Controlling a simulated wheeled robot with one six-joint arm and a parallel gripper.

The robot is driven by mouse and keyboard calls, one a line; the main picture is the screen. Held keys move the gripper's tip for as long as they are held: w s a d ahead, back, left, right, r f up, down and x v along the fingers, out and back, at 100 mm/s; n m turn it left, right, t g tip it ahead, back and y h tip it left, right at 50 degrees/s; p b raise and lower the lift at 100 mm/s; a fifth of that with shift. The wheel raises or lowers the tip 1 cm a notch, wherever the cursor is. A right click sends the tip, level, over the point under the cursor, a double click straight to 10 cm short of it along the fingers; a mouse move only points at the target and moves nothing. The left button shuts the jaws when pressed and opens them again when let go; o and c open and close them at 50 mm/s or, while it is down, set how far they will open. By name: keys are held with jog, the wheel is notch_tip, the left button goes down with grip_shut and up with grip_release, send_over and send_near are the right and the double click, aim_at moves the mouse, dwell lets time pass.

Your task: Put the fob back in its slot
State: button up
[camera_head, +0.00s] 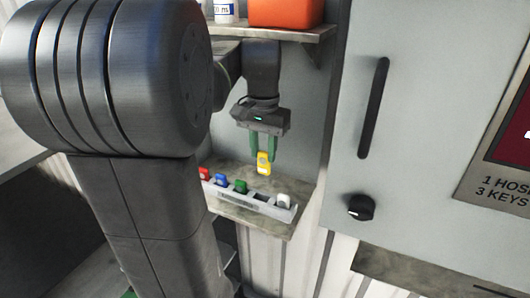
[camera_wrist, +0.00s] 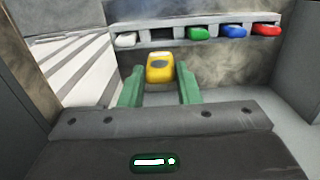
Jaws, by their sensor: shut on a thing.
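My gripper (camera_head: 262,150) points down with its green fingers around the yellow fob (camera_head: 264,163), and the fob hangs below the fingertips, above the rack. The fob (camera_wrist: 160,68) also shows between the fingers in the wrist view. The pale slotted rack (camera_head: 233,197) stands on the lower shelf. It holds a red fob (camera_head: 205,174), a blue fob (camera_head: 221,180), a green fob (camera_head: 240,186) and a white fob (camera_head: 283,201). An empty slot (camera_head: 262,196) lies between the green and white fobs; in the wrist view the empty slot (camera_wrist: 162,33) shows dark.
An upper shelf (camera_head: 270,33) with an orange box (camera_head: 285,12) and a white container (camera_head: 226,10) is above my gripper. A grey cabinet door with a black handle (camera_head: 374,108) and a black knob (camera_head: 360,207) stands to the right.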

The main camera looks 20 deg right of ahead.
aim_at(261, 174)
jog(key=shift+s+a+f+b, duration=0.1)
jog(key=shift+a+f+b, duration=0.05)
jog(key=shift+f+b, duration=0.65)
jog(key=shift+s+a+f+b, duration=0.1)
jog(key=shift+a+f+b, duration=0.1)
jog(key=shift+f+b, duration=0.6)
jog(key=shift+a+f+b, duration=0.15)
jog(key=shift+f+b, duration=0.5)
jog(key=shift+b, duration=0.2)
jog(key=shift+f, duration=0.4)
jog(key=shift+p, duration=0.3)
jog(key=shift+f, duration=0.15)
jog(key=shift+f, duration=0.55)
jog(key=shift+f+b, duration=0.15)
jog(key=shift+b, duration=0.2)
jog(key=shift+f, duration=0.5)
